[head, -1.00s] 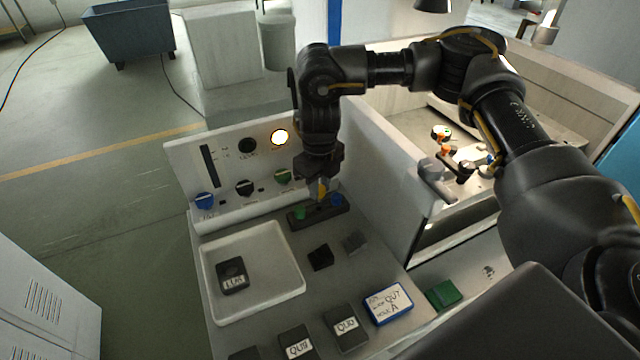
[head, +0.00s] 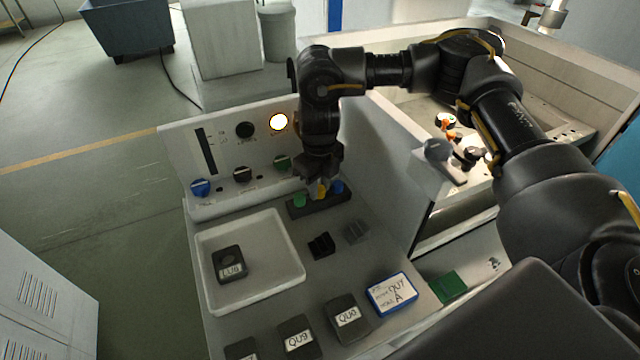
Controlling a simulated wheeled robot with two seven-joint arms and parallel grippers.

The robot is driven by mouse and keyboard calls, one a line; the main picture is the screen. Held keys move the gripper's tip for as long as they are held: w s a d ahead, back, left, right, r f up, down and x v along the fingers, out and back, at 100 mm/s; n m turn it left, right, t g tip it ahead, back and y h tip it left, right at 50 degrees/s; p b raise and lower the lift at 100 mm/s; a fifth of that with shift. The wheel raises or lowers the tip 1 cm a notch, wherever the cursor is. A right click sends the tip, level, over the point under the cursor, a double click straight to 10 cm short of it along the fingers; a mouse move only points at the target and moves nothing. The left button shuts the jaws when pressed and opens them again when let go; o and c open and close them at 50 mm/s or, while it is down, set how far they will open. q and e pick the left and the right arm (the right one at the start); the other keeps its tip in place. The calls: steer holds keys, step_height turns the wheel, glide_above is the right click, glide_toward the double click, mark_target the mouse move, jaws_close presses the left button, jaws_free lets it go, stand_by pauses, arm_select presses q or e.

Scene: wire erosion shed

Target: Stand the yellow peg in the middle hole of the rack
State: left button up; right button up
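The rack (head: 322,207) is a dark bar on the grey bench, below the control panel. A green peg (head: 299,200) stands at its left end and a blue peg (head: 337,187) at its right end. The yellow peg (head: 321,193) is upright between them, at the middle of the rack. My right gripper (head: 320,186) is above the rack, pointing down, and appears shut on the yellow peg's upper part. The fingers hide the peg's top, and I cannot tell how deep its lower end sits in the middle hole. My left gripper is not in view.
A white tray (head: 292,287) holding a dark labelled block (head: 229,264) lies to the left. Dark blocks (head: 320,245) sit in front of the rack. Labelled blocks and a blue-edged sign (head: 391,294) line the front. A tall machine wall (head: 385,170) stands close right.

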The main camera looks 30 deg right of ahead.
steer(key=o, duration=0.5)
steer(key=shift+c, duration=0.2)
step_height(320, 180, up, 11)
steer(key=shift+b, duration=0.45)
steer(key=shift+f, duration=0.15)
